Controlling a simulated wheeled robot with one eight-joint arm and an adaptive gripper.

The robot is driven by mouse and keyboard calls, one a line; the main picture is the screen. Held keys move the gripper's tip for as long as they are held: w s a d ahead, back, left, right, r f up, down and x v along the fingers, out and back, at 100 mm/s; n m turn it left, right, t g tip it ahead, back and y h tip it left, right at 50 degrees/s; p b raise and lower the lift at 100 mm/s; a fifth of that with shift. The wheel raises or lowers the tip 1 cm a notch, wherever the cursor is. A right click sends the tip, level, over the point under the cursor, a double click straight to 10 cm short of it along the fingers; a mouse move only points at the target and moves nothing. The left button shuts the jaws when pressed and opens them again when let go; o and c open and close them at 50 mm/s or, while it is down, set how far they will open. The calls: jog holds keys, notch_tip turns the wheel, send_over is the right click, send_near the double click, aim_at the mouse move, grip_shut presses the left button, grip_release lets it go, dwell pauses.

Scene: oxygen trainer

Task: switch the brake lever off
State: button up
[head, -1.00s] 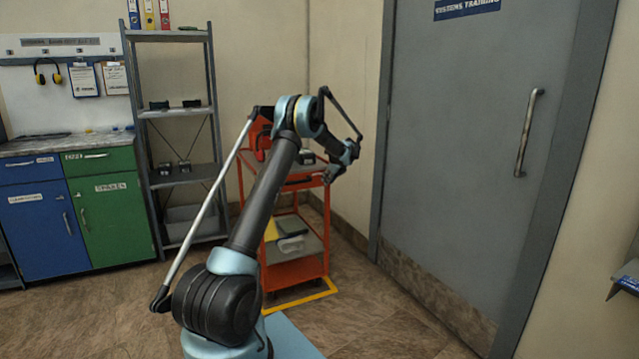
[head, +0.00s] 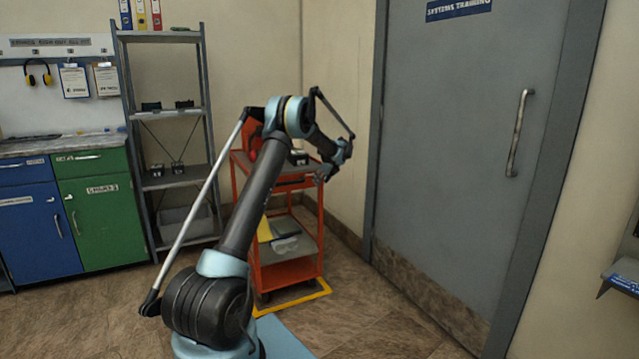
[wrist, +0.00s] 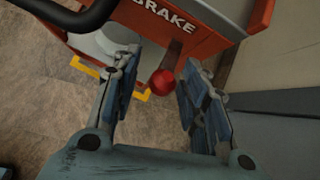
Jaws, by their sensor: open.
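The brake lever ends in a red ball knob (wrist: 162,82) in the wrist view. Its dark shaft (wrist: 175,53) runs up from the knob to the orange cart panel, beside the word BRAKE. My gripper (wrist: 160,88) is open, with one finger on either side of the knob; I cannot tell whether either finger touches it. In the head view my gripper (head: 334,162) is at the right side of the orange cart (head: 291,272), and the lever is hidden there.
The cart stands inside a yellow floor marking (head: 328,288). A grey door (head: 455,150) is to the right. A grey shelf rack (head: 176,182) and blue and green cabinets (head: 101,222) are at the left. Floor at the front right is clear.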

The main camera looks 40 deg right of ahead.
jog(key=v, duration=1.1)
jog(key=shift+a+r, duration=0.15)
jog(key=shift+a, duration=0.05)
